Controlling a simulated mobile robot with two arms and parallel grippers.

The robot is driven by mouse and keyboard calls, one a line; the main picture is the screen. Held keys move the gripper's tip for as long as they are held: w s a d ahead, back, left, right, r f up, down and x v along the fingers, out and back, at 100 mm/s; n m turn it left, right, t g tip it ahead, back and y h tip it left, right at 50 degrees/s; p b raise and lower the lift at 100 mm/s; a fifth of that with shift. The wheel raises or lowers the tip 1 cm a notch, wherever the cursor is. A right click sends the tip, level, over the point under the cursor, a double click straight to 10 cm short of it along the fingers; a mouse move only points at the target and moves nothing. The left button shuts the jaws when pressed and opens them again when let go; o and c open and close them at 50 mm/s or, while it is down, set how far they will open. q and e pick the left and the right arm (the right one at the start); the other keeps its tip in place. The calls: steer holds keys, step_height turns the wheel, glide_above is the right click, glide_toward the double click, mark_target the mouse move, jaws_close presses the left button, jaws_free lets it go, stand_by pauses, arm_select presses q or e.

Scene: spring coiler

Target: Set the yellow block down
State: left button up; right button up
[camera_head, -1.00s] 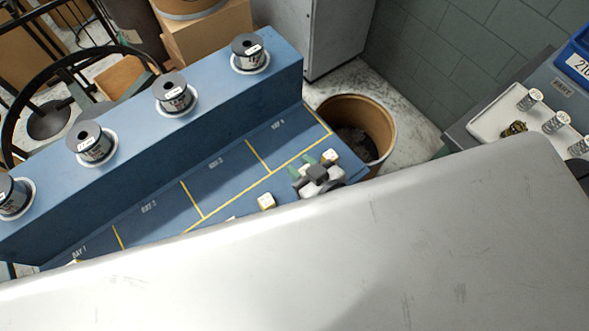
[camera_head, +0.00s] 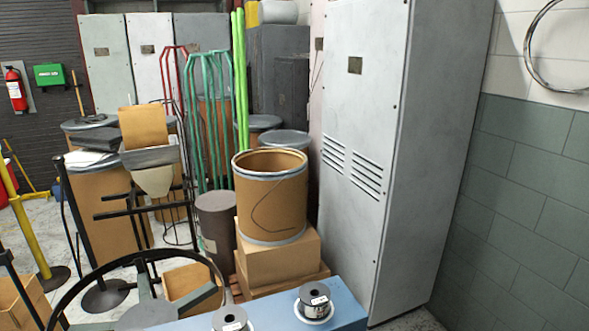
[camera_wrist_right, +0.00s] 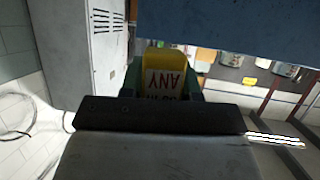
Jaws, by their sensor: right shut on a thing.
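The yellow block (camera_wrist_right: 165,60) shows in the right wrist view, with a white label on which "ANY" reads upside down. My right gripper (camera_wrist_right: 166,80) is shut on it, with a dark green finger on each side. The block's lower part is hidden behind the dark gripper body. I cannot tell whether the block touches any surface. Neither gripper shows in the head view, and my left gripper is in no current view.
A blue bench ledge (camera_head: 270,312) with wire spools (camera_head: 314,298) is at the head view's bottom. Behind it a fibre drum (camera_head: 270,200) stands on cardboard boxes, beside a tall grey cabinet (camera_head: 365,120). A blue surface (camera_wrist_right: 230,25) crosses the wrist view's top right.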

steer(key=w+r+m+h, duration=0.2)
steer(key=w+r, duration=0.2)
steer(key=w, duration=0.1)
steer(key=shift+w+d+m+h, duration=0.3)
steer(key=shift+d, duration=0.1)
steer(key=s+a+f+n+y, duration=0.1)
steer(key=s+f+n+y, duration=0.3)
steer(key=s, duration=0.6)
step_height(320, 180, down, 2)
steer(key=shift+s+a+f+g+y, duration=0.1)
steer(key=shift+s+a+g+y, duration=0.2)
